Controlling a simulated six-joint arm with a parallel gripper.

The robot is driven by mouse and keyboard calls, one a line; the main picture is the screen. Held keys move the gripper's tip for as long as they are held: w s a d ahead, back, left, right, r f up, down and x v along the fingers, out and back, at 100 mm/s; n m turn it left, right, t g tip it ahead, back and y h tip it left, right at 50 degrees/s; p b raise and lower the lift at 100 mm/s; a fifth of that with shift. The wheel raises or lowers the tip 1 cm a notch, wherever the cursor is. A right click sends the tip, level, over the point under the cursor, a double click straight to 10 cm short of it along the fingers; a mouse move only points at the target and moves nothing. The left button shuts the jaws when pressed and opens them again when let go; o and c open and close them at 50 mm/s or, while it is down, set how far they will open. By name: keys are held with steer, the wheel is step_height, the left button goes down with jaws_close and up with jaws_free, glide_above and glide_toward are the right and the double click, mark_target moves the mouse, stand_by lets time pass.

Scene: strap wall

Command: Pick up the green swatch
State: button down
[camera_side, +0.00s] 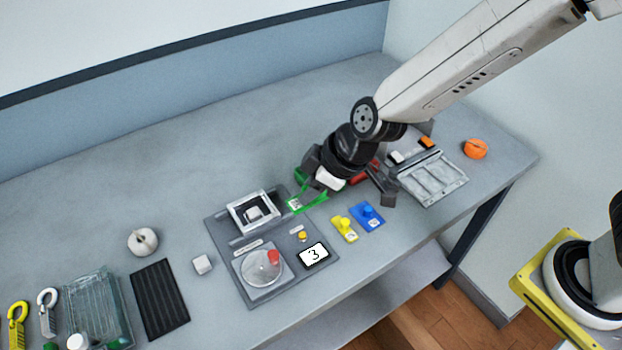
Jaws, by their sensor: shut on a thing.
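The green swatch (311,203) shows as bright green edges and a flat green piece with a small white label, at the upper right of the grey station plate. My gripper (326,181) comes down from the upper right and is shut on the green swatch. The dark jaws and a white part hide much of the swatch. I cannot tell whether its lower edge touches the plate or the table.
The table's back left is clear.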

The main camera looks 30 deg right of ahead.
steer(key=shift+d, duration=0.1)
stand_by(0.6)
steer(key=w+d+r+m+t+h, duration=0.1)
steer(key=w+d+m, duration=0.15)
steer(key=d, duration=0.55)
steer(key=w+d+m+h, duration=0.2)
steer(key=d+m, duration=0.2)
steer(key=d, duration=0.5)
steer(key=w+d+r+m+t+h, duration=0.1)
steer(key=w+d+m, duration=0.15)
steer(key=d, duration=0.55)
steer(key=s+f, duration=0.4)
steer(key=f, duration=0.1)
steer(key=shift+a+f, duration=0.15)
steer(key=shift+f, duration=0.05)
steer(key=shift+s+r, duration=0.1)
steer(key=shift+r, duration=0.05)
stand_by(0.6)
